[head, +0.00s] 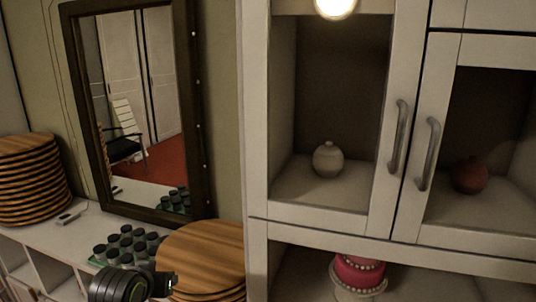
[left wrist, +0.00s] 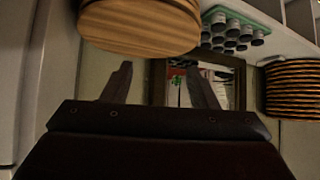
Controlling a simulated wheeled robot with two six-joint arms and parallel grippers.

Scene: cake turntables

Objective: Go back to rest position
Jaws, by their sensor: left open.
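My left gripper (left wrist: 158,70) shows in the left wrist view with its two fingers spread apart and nothing between them. In the head view a black part of my left arm (head: 122,285) shows at the bottom left, in front of the counter. Its fingertips cannot be made out there. A stack of round wooden boards (head: 208,252) is just right of this arm; it also shows close above the fingers in the left wrist view (left wrist: 138,25). My right gripper is in neither view.
Several dark-lidded jars (head: 126,240) stand behind my arm on the counter (head: 85,220). Another board stack (head: 30,180) is at far left. A framed mirror (head: 70,60) leans behind. A cabinet (head: 257,150) on the right holds vases (head: 328,159) and a pink cake (head: 358,275).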

